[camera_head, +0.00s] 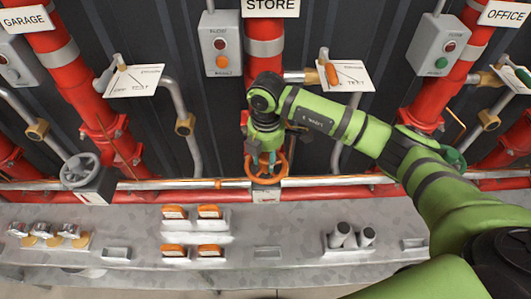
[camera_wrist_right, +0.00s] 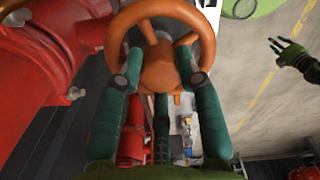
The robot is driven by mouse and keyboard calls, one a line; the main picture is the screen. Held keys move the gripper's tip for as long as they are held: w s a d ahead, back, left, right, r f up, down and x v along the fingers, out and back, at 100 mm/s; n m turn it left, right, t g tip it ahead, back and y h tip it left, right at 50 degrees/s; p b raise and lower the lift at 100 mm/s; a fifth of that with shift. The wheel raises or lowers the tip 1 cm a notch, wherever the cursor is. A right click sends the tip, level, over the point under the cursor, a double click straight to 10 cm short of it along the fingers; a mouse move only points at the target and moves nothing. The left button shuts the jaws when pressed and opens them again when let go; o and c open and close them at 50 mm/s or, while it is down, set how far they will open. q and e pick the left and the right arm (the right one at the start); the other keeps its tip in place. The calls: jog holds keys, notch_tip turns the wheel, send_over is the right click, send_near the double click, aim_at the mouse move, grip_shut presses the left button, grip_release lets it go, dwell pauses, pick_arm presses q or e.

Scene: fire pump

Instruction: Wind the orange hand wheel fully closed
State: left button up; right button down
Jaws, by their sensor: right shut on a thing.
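The orange hand wheel (camera_head: 283,166) is on a valve on the STORE pipe, at the middle of the head view. In the right wrist view its rim (camera_wrist_right: 168,8) arches across the top, with an orange hub below. My right gripper (camera_head: 265,150) comes down over the wheel from above. In the right wrist view its teal fingers (camera_wrist_right: 160,82) are closed in on both sides of the hub, touching the wheel's inner part. My left gripper (camera_wrist_right: 278,48) shows small at the right of the wrist view, away from the wheel, with its fingers spread and empty.
A grey hand wheel (camera_head: 80,170) is on the left pipe. Control boxes (camera_head: 221,43) and white cards (camera_head: 345,76) stand among the red pipes. Below, a grey bench (camera_head: 130,222) holds orange-topped blocks (camera_head: 209,211) and grey cylinders (camera_head: 341,234).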

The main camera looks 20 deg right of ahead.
jog(key=shift+w+d+r+m, duration=0.1)
jog(key=shift+d+m, duration=0.05)
jog(key=shift+m, duration=0.45)
jog(key=shift+w+d+m, duration=0.1)
jog(key=shift+m, duration=0.5)
jog(key=shift+r+m+p, duration=0.15)
jog(key=shift+m+p, duration=0.35)
jog(key=shift+p, duration=0.05)
jog(key=m+p, duration=0.2)
jog(key=m, duration=0.1)
jog(key=shift+s+r, duration=0.1)
jog(key=c, duration=0.7)
grip_release()
jog(key=shift+f+b, duration=0.25)
jog(key=shift+b, duration=0.1)
jog(key=shift+c, duration=0.2)
jog(key=shift+o, duration=0.3)
jog(key=shift+f, duration=0.15)
